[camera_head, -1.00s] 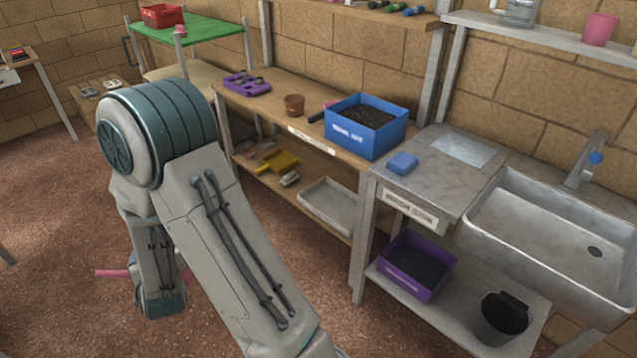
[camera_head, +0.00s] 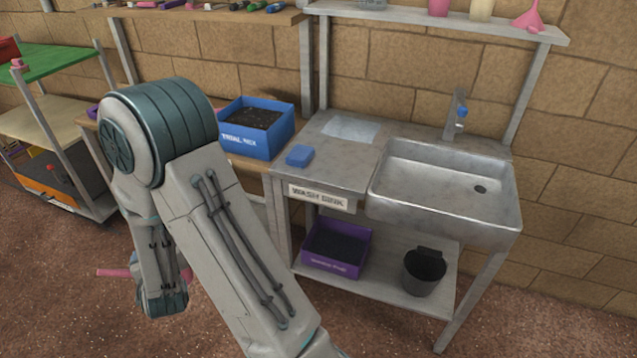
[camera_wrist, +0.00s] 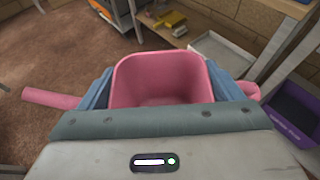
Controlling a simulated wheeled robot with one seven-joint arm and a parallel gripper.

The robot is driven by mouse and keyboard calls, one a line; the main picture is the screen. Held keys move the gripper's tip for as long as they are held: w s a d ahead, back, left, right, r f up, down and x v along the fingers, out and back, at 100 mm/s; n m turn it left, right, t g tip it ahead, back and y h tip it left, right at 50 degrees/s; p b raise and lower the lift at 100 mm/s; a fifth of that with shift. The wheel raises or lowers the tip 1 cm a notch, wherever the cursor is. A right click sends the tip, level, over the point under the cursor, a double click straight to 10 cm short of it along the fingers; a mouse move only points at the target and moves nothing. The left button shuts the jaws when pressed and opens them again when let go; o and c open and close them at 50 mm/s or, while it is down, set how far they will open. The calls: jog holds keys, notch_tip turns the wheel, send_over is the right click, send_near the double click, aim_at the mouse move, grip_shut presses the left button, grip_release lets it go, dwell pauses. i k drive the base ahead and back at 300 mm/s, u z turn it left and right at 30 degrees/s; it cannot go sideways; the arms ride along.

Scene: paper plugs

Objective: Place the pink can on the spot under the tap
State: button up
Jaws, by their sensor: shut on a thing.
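My gripper (camera_wrist: 165,100) is shut on the pink can (camera_wrist: 158,78), whose open top and empty-looking inside show in the wrist view. A pink spout or handle sticks out to the left, and a shorter pink part shows at the right. In the head view my arm hides most of the can; a pink tube (camera_head: 112,272) shows beside the gripper, low at the left. The basin shows a dark drain and looks empty.
Left of the basin, the worktop (camera_head: 345,160) holds a blue sponge (camera_head: 299,155). A blue soil box (camera_head: 256,128) stands further left. Below are a purple crate (camera_head: 337,248) and a dark bucket (camera_head: 424,270). The floor in front of the sink is open.

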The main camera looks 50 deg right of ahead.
aim_at(439, 193)
jog(key=z, duration=1.45)
